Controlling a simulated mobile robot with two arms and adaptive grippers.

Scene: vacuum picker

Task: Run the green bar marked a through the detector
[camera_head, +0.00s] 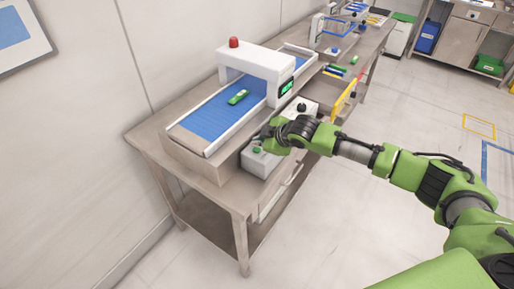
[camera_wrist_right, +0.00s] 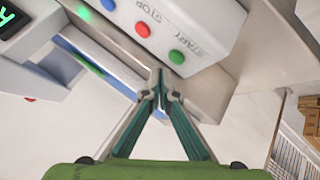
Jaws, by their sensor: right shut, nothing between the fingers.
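Any letter on the bar is too small to read. A control box (camera_head: 262,163) stands in front of the belt. In the right wrist view it carries a green START button (camera_wrist_right: 176,57), a red STOP button (camera_wrist_right: 142,29) and a blue button (camera_wrist_right: 108,4). My right gripper (camera_head: 264,136) is shut and empty, its fingertips (camera_wrist_right: 161,76) close to the START button; contact cannot be told. My left gripper is out of view.
A red lamp (camera_head: 234,42) tops the arch, and a lit green display (camera_head: 287,87) is on its side. A yellow panel (camera_head: 344,99) and several coloured bars (camera_head: 335,70) are farther along the bench. Open floor lies to the right.

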